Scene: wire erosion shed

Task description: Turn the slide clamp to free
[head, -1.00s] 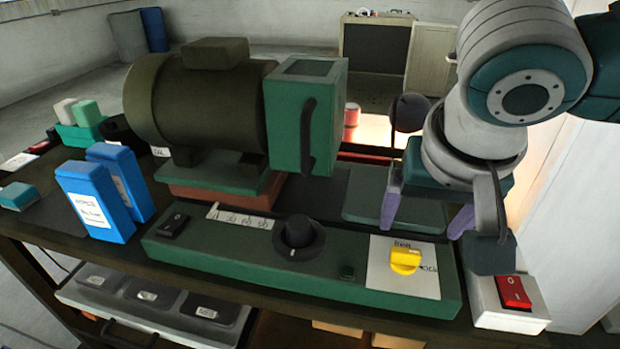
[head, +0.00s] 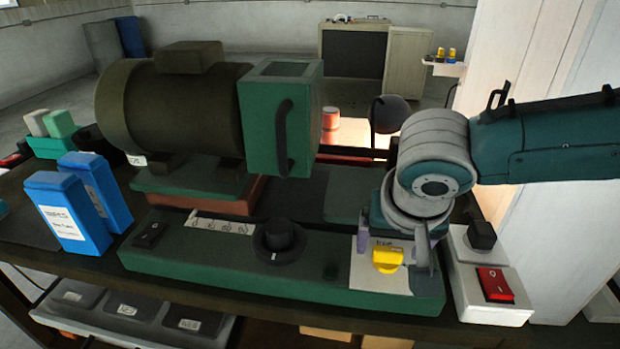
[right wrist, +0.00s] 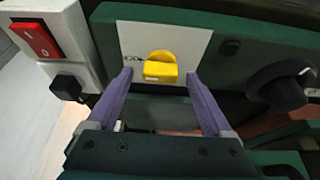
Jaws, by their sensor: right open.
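The slide clamp is a yellow knob (head: 388,259) on a white plate (head: 366,275) at the right end of the green control panel. In the head view a label reading "free" stands above it. The knob also shows in the right wrist view (right wrist: 161,66), its grip bar lying about crosswise. My right gripper (right wrist: 158,74) is open, with one purple finger on each side of the knob and visible gaps between. In the head view my right gripper (head: 398,246) is just behind the knob and partly hides the plate. My left gripper is out of view.
A black dial (head: 279,240) sits left on the same panel. A white box with a red switch (head: 495,284) and a black knob (head: 481,235) stands close right of my gripper. A grinder-like motor unit (head: 170,105) stands behind. Blue boxes (head: 68,213) stand at left.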

